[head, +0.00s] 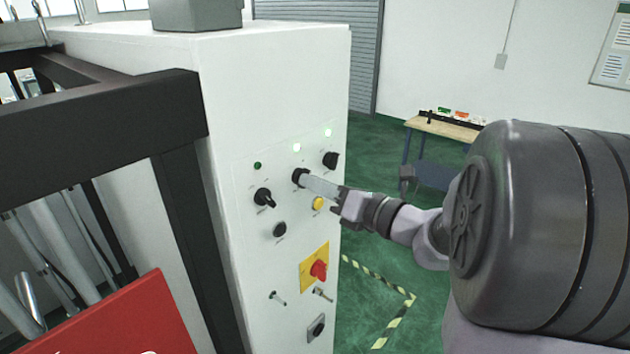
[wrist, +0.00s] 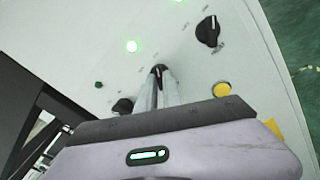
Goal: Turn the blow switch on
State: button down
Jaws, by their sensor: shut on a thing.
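The white control panel (head: 240,230) has several black rotary knobs. My gripper (head: 306,181) reaches in from the right, its fingers shut on the middle knob of the upper row (head: 298,176). In the wrist view the gripper (wrist: 160,82) has its two fingers on either side of this black knob (wrist: 158,72), whose pointer is partly hidden. Labels are too small to read, so I cannot tell which knob is the blow switch. A green light (wrist: 133,46) glows above the held knob; it also shows in the head view (head: 296,147).
Other knobs sit left (head: 264,198) and right (head: 330,160) of the held one. A yellow button (head: 318,203) is just below my fingers. A red switch on a yellow plate (head: 318,270) is lower. A workbench (head: 445,128) stands behind; green floor is open beyond the panel.

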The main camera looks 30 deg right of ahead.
jog(key=c, duration=1.5)
grip_release()
jog(key=b+v, duration=0.4)
jog(key=v, duration=1.3)
jog(key=shift+s, duration=0.2)
jog(key=shift+d, duration=0.1)
